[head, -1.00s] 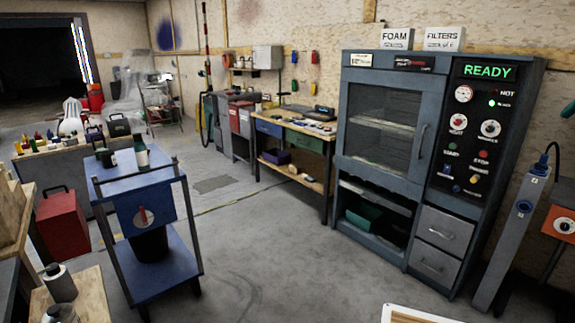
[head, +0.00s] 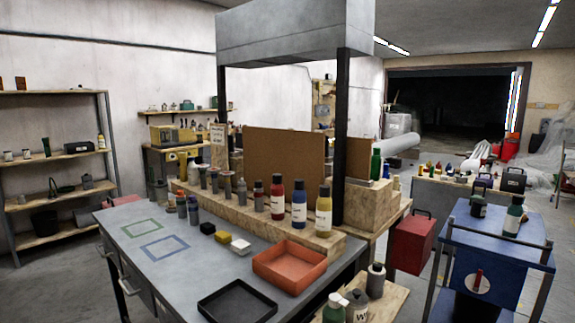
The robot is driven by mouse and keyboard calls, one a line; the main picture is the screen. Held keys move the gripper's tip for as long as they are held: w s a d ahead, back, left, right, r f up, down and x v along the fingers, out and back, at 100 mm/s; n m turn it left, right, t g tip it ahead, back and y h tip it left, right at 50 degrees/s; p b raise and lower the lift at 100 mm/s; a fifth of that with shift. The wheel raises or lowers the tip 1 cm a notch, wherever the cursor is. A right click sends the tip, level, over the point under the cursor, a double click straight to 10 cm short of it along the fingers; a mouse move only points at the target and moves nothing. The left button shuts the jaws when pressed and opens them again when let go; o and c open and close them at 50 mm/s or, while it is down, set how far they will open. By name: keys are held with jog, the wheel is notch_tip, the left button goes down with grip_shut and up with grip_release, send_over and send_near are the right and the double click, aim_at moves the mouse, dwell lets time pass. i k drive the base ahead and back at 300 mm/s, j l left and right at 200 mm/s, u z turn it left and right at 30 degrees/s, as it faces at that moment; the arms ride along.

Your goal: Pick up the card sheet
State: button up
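A flat brown board (head: 278,157) stands upright at the back of the grey workbench, under the grey hood. It looks like cardboard, but I cannot tell whether it is the card sheet. Bottles in front hide part of its lower edge. No other sheet of card is plain to see. My gripper is not in view.
The grey workbench (head: 120,222) carries a black tray (head: 237,301), an orange tray (head: 290,266) and several bottles. A blue cart (head: 492,250) stands at right, a red box (head: 410,244) beside the bench. Metal shelves (head: 55,150) stand at left.

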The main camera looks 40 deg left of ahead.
aim_at(358, 150)
jog(key=i+l+u, duration=0.2)
jog(key=u, duration=0.25)
jog(key=i+l+u, duration=0.25)
jog(key=u, duration=0.2)
jog(key=i+l+u, duration=0.2)
jog(key=l+u, duration=0.2)
jog(key=i+l+u, duration=0.1)
jog(key=l+u, duration=0.2)
jog(key=u, duration=0.15)
jog(key=l+u, duration=0.45)
jog(key=i+l+u, duration=0.35)
jog(key=l, duration=0.25)
jog(key=l+u, duration=0.2)
jog(key=i+l+u, duration=0.2)
jog(key=l, duration=0.3)
jog(key=k+j, duration=0.05)
